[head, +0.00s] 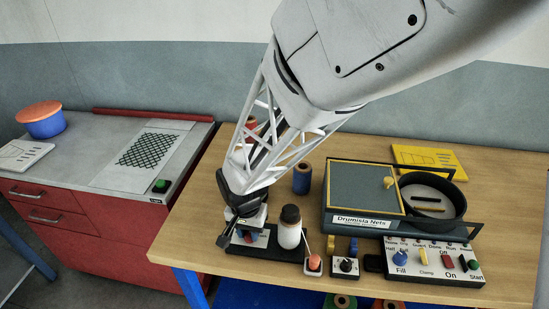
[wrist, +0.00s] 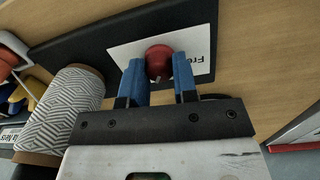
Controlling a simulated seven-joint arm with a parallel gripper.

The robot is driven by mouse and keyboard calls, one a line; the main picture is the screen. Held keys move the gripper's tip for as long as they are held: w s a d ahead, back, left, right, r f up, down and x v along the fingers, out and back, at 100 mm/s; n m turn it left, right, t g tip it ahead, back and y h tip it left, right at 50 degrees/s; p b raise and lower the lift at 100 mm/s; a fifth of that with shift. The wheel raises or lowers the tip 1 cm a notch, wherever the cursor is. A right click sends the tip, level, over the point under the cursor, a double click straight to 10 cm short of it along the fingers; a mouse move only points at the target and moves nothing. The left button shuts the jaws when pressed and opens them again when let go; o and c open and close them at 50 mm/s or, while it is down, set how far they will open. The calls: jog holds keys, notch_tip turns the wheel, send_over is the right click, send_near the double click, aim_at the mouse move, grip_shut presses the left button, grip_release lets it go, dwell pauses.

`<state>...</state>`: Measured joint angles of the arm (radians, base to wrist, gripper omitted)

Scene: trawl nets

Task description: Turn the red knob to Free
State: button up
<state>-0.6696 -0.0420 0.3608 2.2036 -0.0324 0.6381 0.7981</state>
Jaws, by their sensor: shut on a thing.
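The red knob (wrist: 159,60) sits on a white plate (wrist: 125,52) fixed to a dark base (wrist: 75,45). A label starting "Fre" (wrist: 197,60) is printed to the knob's right in the wrist view, partly hidden by a finger. A small pale mark on the knob's near side points down in that picture, away from the label. My gripper (wrist: 159,75) has its blue fingers shut on the knob, one on each side. In the head view my gripper (head: 249,236) is over the dark base, and the knob is mostly hidden there.
A small black-knob box (head: 345,267) and a control panel (head: 430,262) lie farther right.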

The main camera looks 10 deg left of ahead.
aim_at(249, 233)
jog(key=n, duration=0.4)
jog(key=shift+n, duration=0.3)
jog(key=n, duration=0.3)
jog(key=shift+n, duration=0.4)
jog(key=n, duration=0.4)
jog(key=shift+n, duration=2.1)
jog(key=o, duration=0.9)
jog(key=shift+o, duration=0.2)
jog(key=shift+r, duration=0.15)
jog(key=shift+s+r, duration=0.15)
jog(key=shift+r, duration=3.65)
